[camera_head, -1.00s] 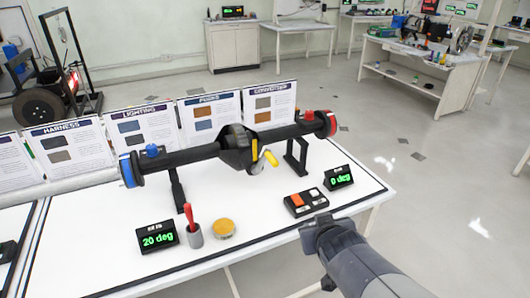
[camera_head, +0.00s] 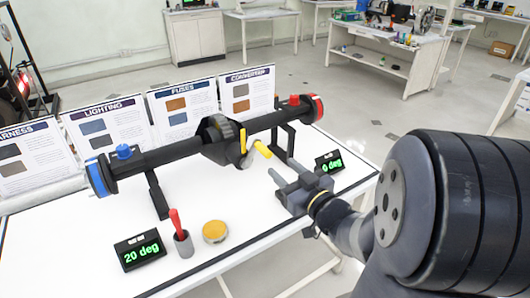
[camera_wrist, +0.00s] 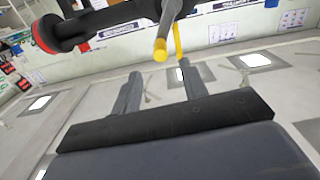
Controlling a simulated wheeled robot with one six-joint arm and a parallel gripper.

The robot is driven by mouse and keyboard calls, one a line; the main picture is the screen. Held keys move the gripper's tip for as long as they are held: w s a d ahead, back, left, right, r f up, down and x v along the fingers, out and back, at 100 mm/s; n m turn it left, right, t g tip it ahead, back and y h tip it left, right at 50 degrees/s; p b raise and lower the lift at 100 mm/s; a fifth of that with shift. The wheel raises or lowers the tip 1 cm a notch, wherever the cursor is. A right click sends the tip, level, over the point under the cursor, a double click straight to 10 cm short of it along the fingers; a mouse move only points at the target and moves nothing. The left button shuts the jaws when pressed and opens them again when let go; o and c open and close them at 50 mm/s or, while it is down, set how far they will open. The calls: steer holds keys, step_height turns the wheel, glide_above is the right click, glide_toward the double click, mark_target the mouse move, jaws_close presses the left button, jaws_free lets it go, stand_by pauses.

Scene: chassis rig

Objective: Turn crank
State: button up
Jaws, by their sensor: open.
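The yellow crank (camera_head: 252,152) is on the round housing in the middle of the black axle (camera_head: 180,150). Its handle sticks out toward the front right. In the wrist view the crank handle (camera_wrist: 161,48) shows ahead, just beyond the fingertips. My gripper (camera_head: 284,172) is open and empty. It is in front of the crank and to its right, apart from it, with its fingers toward the axle. In the wrist view the two fingers (camera_wrist: 158,80) stand apart with nothing between them. The left display (camera_head: 139,251) reads 20 deg; the right display (camera_head: 329,162) reads 0 deg, partly blurred.
Several upright panels (camera_head: 108,134) stand behind the axle. The axle rests on black stands. The switch box is hidden behind my arm.

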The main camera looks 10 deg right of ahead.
mark_target(265, 153)
steer(key=x, duration=0.9)
jaws_close()
steer(key=shift+f, duration=0.1)
stand_by(0.3)
